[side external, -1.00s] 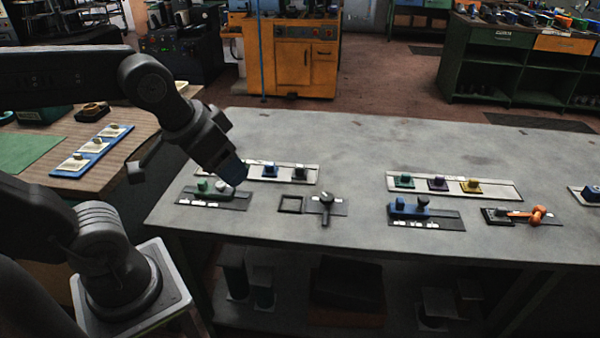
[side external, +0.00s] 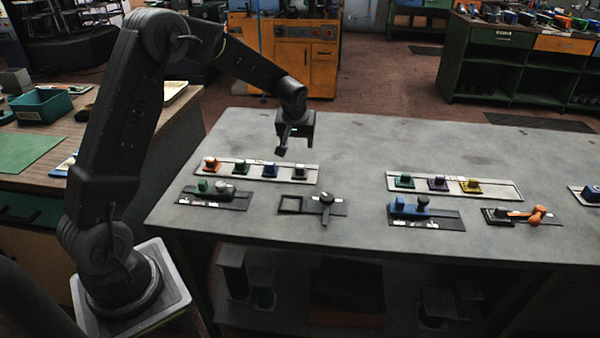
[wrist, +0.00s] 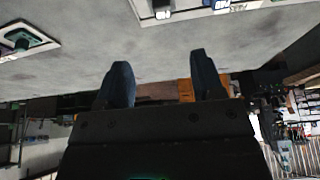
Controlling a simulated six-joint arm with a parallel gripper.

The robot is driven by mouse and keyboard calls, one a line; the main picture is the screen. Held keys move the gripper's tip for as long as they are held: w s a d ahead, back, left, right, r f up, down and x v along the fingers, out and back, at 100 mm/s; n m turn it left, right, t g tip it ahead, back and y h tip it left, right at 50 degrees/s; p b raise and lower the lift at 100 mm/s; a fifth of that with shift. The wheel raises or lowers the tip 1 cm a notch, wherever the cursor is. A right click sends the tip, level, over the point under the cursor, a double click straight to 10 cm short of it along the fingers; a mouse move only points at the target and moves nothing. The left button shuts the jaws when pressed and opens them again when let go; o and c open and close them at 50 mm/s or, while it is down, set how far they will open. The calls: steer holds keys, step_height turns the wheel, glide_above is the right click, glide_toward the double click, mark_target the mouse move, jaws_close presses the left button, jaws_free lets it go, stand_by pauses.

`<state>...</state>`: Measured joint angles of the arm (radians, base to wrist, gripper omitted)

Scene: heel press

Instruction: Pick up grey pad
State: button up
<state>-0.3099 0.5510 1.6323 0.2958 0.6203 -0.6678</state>
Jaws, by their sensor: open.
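The grey pad (side external: 299,173), a small grey block on a dark base, sits at the right end of the back-left white strip (side external: 312,180) on the grey bench. My gripper (side external: 293,150) is above the bench, just above and behind the pad in the side view, apart from it. In the wrist view its two dark fingers (wrist: 161,65) stand apart with nothing between them. I cannot make out the grey pad in the wrist view.
Orange (side external: 210,164), green (side external: 240,169) and blue (side external: 269,170) pads share the strip. In front are a green fixture (side external: 216,192) and a black-handled frame fixture (side external: 326,203). Another strip (side external: 508,192) with three pads lies right. The bench's back is clear.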

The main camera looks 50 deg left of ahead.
mark_target(300, 166)
steer(key=x, duration=1.5)
steer(key=shift+a, duration=0.35)
steer(key=c, duration=0.6)
